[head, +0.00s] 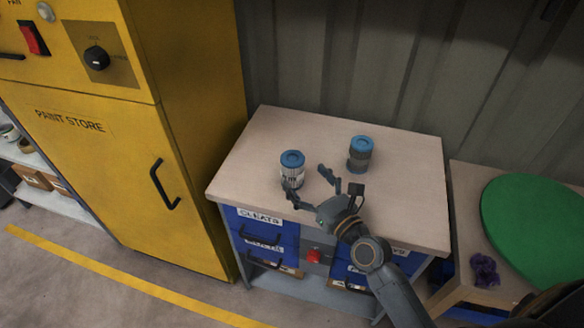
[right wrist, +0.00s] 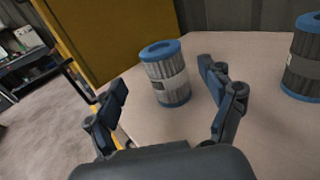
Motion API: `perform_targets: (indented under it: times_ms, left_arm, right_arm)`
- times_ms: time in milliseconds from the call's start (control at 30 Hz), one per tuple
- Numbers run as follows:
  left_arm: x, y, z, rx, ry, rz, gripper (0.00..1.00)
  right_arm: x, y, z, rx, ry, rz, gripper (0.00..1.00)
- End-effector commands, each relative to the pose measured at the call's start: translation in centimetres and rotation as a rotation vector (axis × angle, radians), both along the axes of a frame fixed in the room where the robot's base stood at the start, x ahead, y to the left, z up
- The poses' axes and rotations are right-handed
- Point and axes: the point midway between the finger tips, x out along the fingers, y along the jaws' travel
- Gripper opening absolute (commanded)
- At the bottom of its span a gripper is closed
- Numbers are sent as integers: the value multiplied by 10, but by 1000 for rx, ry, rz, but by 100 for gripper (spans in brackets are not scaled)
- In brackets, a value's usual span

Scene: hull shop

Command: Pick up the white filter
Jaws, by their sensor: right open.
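The white filter (head: 292,171) is a pleated cylinder with blue end caps and a pale label, standing upright on the left part of the workbench top (head: 240,158). It also shows in the right wrist view (right wrist: 168,76), ahead of and between the fingers. A darker grey filter (head: 360,154) with blue caps stands upright to its right; it is partly in the right wrist view (right wrist: 305,60). My right gripper (head: 307,184) is open and empty, just in front and right of the white filter, with a gap seen in the wrist view. My left gripper is not in view.
A yellow paint store cabinet (head: 90,170) stands close at the bench's left. A corrugated wall (head: 340,60) runs behind. At right are a green disc (head: 535,225) and a purple rag (head: 485,270).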

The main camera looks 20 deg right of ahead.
Motion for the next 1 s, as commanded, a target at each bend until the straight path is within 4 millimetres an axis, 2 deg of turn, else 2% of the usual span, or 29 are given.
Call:
perform_targets:
  times_ms: [100,267,567,867,1000]
  left_arm:
    - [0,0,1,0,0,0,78]
    - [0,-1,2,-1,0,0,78]
    - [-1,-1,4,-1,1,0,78]
    - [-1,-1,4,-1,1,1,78]
    - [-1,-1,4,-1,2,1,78]
  right_arm:
    - [13,3,0,0,0,0,82]
    - [23,6,-1,-3,0,1,82]
    - [63,14,-3,-3,-1,1,82]
    - [68,15,-4,-2,1,1,82]
    - [68,15,-4,-2,1,0,56]
